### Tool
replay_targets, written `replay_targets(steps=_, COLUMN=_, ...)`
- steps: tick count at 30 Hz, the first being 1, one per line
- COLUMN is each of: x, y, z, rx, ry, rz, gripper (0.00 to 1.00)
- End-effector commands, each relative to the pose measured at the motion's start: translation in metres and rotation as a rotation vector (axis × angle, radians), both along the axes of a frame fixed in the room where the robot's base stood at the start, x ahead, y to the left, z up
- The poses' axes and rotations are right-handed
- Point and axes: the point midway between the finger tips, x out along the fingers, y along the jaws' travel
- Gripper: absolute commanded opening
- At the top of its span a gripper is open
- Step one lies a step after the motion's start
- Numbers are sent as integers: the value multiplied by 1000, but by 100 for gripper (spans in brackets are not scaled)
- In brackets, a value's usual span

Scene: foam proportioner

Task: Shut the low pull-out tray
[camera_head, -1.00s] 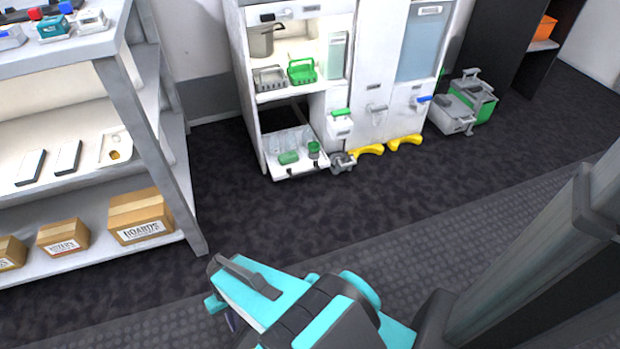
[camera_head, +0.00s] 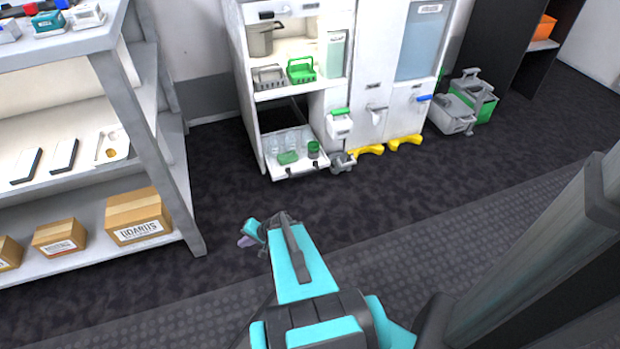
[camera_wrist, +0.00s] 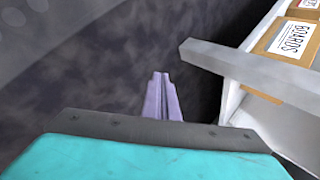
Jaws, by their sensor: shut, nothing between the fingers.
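The low pull-out tray (camera_head: 297,172) is white and sticks out from the bottom of the white cabinet in the head view. The tray does not show in the wrist view.
A grey shelf unit with boxes (camera_head: 138,215) stands at the left; its edge (camera_wrist: 250,75) is close in the wrist view. A grey object (camera_head: 342,162) sits beside the tray's right corner, near yellow feet (camera_head: 366,150). Carpet between me and the cabinet is clear.

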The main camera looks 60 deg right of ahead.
Motion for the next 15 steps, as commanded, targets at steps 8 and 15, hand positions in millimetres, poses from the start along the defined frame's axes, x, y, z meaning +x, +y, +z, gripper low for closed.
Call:
replay_targets(steps=8, x=-14, y=-114, z=23, rx=-7, ry=-131, rz=-318, gripper=0)
replay_targets(steps=15, x=-53, y=-212, z=44, rx=-21, ry=-231, rz=-595, gripper=0)
